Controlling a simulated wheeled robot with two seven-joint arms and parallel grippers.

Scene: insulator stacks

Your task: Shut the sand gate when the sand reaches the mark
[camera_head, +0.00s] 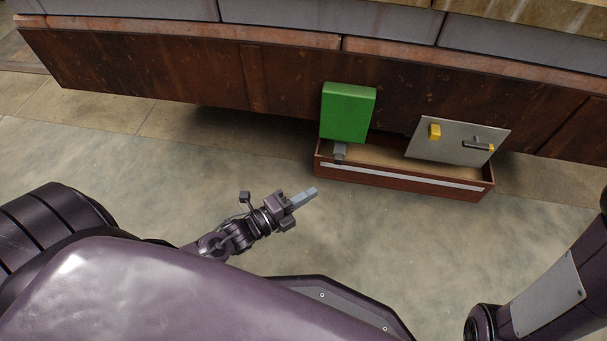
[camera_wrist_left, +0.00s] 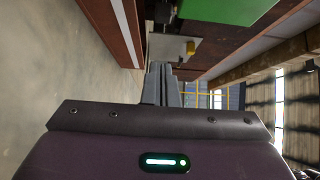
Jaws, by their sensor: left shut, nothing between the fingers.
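A green box (camera_head: 347,110) with a small grey spout (camera_head: 340,151) below it is at the dark brown wall, over the left end of a long brown bin (camera_head: 390,184). The bin has a pale stripe along its front and a tan inside; I cannot tell its sand level. A grey panel (camera_head: 452,143) with a yellow block (camera_head: 434,131) and a dark handle (camera_head: 478,143) is over the bin's right part. My left gripper (camera_head: 312,191) is shut and empty, in front of and apart from the bin. It also shows in the left wrist view (camera_wrist_left: 164,68), with the green box (camera_wrist_left: 228,10). My right gripper is out of view.
The dark brown wall (camera_head: 180,78) runs across the back, with grey slabs (camera_head: 300,22) above it. The concrete floor (camera_head: 400,230) between my left gripper and the bin is clear. A yellow railing (camera_wrist_left: 210,96) shows far off in the left wrist view.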

